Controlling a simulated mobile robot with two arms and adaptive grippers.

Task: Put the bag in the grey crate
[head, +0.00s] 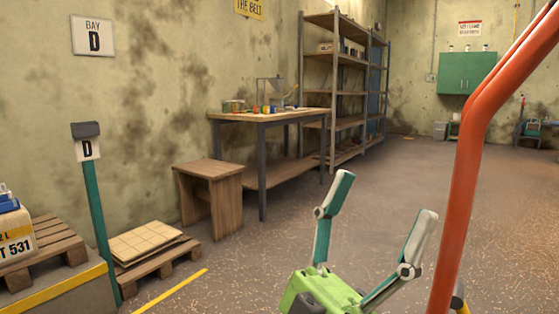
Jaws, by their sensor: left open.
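My left gripper (386,197) is at the bottom centre, light green with teal and white fingers. Its fingers are spread wide and nothing shows between them. Behind it is bare floor. I cannot make out a bag or a grey crate for certain in the head view. A yellow and white labelled item (15,236) at the left edge, marked "531", is cut off by the frame. My right gripper is not in view.
An orange-red pipe (466,165) rises close on the right. A teal post (94,215), a low pallet with a tan slab (147,243), a wooden stool (208,170), a workbench (262,117) and shelving (334,90) line the left wall. The middle floor is clear.

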